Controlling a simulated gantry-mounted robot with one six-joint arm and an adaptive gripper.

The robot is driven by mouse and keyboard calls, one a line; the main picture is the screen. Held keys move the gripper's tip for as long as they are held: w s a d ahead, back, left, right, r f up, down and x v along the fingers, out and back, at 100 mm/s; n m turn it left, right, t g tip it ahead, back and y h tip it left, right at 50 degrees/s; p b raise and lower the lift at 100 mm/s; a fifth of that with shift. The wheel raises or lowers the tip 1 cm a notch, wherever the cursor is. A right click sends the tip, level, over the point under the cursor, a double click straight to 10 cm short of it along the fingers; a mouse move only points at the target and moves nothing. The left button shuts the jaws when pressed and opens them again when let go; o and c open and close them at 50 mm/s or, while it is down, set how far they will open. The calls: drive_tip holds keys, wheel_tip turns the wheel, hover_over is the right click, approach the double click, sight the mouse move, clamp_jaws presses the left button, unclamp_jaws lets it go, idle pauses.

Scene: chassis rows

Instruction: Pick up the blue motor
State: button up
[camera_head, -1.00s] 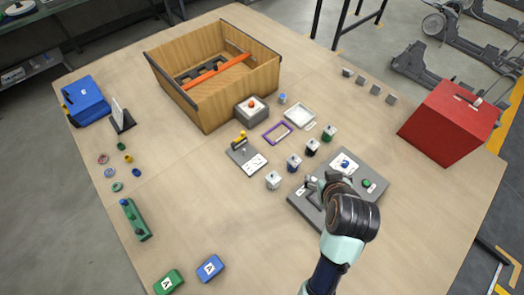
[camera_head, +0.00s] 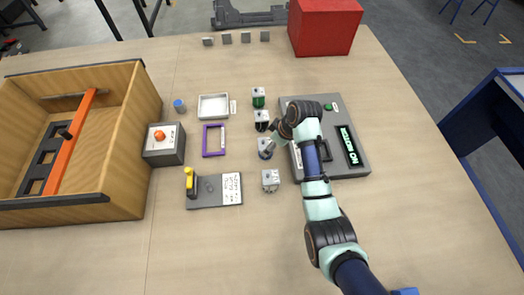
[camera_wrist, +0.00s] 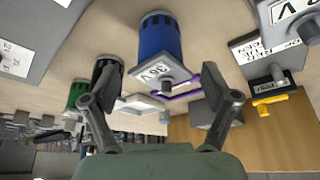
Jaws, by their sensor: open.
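The blue motor (camera_head: 264,147) stands on the table in a row of small motors and is partly hidden by my gripper in the head view. In the wrist view the blue motor (camera_wrist: 160,38) is a ribbed blue cylinder with a silver, labelled square end plate. My gripper (camera_head: 271,147) is at its right side in the head view. In the wrist view my gripper (camera_wrist: 160,99) has its fingers spread wide, with nothing held. The motor shows ahead of the gap between them. I cannot tell whether a finger touches it.
A black motor (camera_head: 262,118) and a green motor (camera_head: 258,96) stand behind it, and a silver motor (camera_head: 270,181) in front. A grey board (camera_head: 355,168) lies right. A purple frame (camera_head: 213,153), white tray (camera_head: 226,97) and yellow-handled fixture (camera_head: 208,199) lie left.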

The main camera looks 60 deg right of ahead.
drive_tip(key=b+x, duration=0.2)
drive_tip(key=x, duration=0.3)
drive_tip(key=shift+w+f, duration=0.1)
drive_tip(key=shift+w, duration=0.15)
drive_tip(key=c, duration=1.5)
